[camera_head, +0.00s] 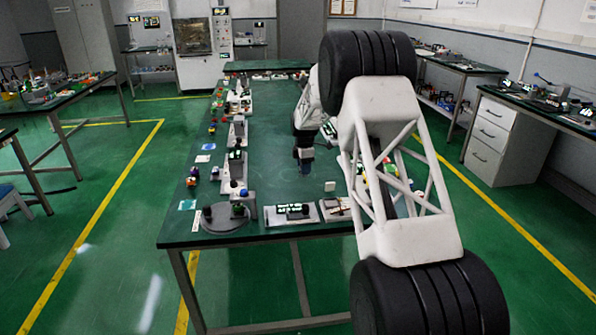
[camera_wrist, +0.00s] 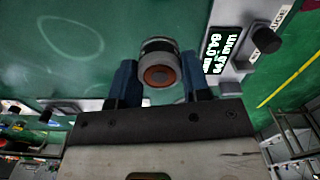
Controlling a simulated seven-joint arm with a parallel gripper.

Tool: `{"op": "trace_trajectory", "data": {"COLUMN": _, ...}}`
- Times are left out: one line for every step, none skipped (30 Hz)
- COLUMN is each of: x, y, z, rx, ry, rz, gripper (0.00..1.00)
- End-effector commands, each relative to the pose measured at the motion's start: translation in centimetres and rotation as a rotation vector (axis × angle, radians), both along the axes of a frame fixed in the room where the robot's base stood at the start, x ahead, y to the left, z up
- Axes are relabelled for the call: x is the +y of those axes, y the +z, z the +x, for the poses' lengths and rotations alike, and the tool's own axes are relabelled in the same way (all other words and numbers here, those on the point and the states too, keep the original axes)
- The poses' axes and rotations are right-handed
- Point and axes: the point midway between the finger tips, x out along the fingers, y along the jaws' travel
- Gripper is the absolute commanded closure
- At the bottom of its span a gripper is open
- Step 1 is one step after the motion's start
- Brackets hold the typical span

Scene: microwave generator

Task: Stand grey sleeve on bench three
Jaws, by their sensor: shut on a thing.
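My gripper (camera_wrist: 158,80) has its two blue fingers on either side of a short round piece, the grey sleeve (camera_wrist: 157,58), in the wrist view. The sleeve is grey with a dark band, and its near end shows an orange-brown centre. In the head view my gripper (camera_head: 304,156) is over the middle of the long green-topped bench (camera_head: 270,165). The sleeve is too small to make out there. No bench number is readable, so I cannot tell which is bench three.
Small instruments and coloured parts (camera_head: 238,155) line the bench's left side. A round dark plate (camera_head: 222,217) and a display unit (camera_head: 294,212) stand at its front edge. The bench's middle is mostly clear. Other benches stand left (camera_head: 60,97) and right (camera_head: 545,110).

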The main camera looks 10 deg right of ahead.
Motion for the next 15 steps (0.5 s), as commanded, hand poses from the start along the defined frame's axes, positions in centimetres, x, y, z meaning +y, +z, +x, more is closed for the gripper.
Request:
{"op": "trace_trajectory", "data": {"x": 0.0, "y": -0.6, "z": 0.0, "rx": 0.002, "ry": 0.000, "rz": 0.000, "gripper": 0.81}}
{"op": "trace_trajectory", "data": {"x": 0.0, "y": -1.0, "z": 0.0, "rx": 0.002, "ry": 0.000, "rz": 0.000, "gripper": 0.81}}
{"op": "trace_trajectory", "data": {"x": 0.0, "y": -1.5, "z": 0.0, "rx": 0.002, "ry": 0.000, "rz": 0.000, "gripper": 0.81}}
{"op": "trace_trajectory", "data": {"x": 0.0, "y": -1.9, "z": 0.0, "rx": 0.002, "ry": 0.000, "rz": 0.000, "gripper": 0.81}}
{"op": "trace_trajectory", "data": {"x": 0.0, "y": -2.4, "z": 0.0, "rx": 0.002, "ry": 0.000, "rz": 0.000, "gripper": 0.81}}
{"op": "trace_trajectory", "data": {"x": 0.0, "y": -3.0, "z": 0.0, "rx": 0.002, "ry": 0.000, "rz": 0.000, "gripper": 0.81}}
{"op": "trace_trajectory", "data": {"x": 0.0, "y": -3.4, "z": 0.0, "rx": 0.003, "ry": 0.000, "rz": 0.000, "gripper": 0.81}}
{"op": "trace_trajectory", "data": {"x": 0.0, "y": -3.8, "z": 0.0, "rx": 0.003, "ry": 0.000, "rz": 0.000, "gripper": 0.81}}
{"op": "trace_trajectory", "data": {"x": 0.0, "y": -4.3, "z": 0.0, "rx": 0.002, "ry": 0.000, "rz": 0.000, "gripper": 0.81}}
{"op": "trace_trajectory", "data": {"x": 0.0, "y": -4.6, "z": 0.0, "rx": 0.001, "ry": 0.000, "rz": 0.000, "gripper": 0.81}}
{"op": "trace_trajectory", "data": {"x": 0.0, "y": -4.8, "z": 0.0, "rx": 0.000, "ry": 0.000, "rz": 0.000, "gripper": 0.81}}
{"op": "trace_trajectory", "data": {"x": 0.0, "y": -5.1, "z": 0.0, "rx": 0.000, "ry": 0.000, "rz": 0.000, "gripper": 0.81}}
{"op": "trace_trajectory", "data": {"x": 0.0, "y": -5.2, "z": 0.0, "rx": 0.000, "ry": 0.000, "rz": 0.000, "gripper": 0.81}}
{"op": "trace_trajectory", "data": {"x": 0.0, "y": -5.4, "z": 0.0, "rx": 0.000, "ry": 0.000, "rz": 0.000, "gripper": 0.81}}
{"op": "trace_trajectory", "data": {"x": 0.0, "y": -5.5, "z": 0.0, "rx": 0.000, "ry": 0.000, "rz": 0.000, "gripper": 0.81}}
